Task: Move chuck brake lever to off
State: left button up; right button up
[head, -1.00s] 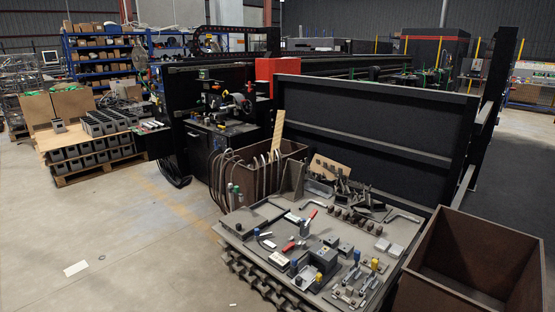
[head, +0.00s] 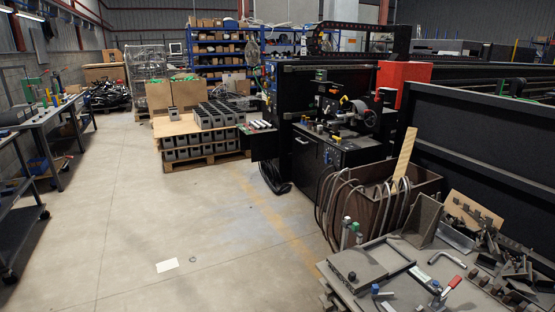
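A dark machine (head: 325,145) stands right of centre in the head view, with a round chuck-like part (head: 360,112) on its top. Small coloured knobs and levers (head: 320,127) sit on the top and front of this machine. They are too small to tell which one is the chuck brake lever, or how it is set. Neither of my grippers is in view.
A workbench with tools (head: 395,272) and a brown bin (head: 375,205) with bent hoses stand between me and the machine on the right. A pallet with grey boxes (head: 205,150) stands left of it. Benches (head: 45,125) line the far left. The middle floor (head: 150,225) is open.

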aim_at(376, 99)
jog(key=i+j+z, duration=0.1)
jog(key=i, duration=0.65)
jog(key=i+j+z, duration=0.1)
jog(key=i, duration=0.6)
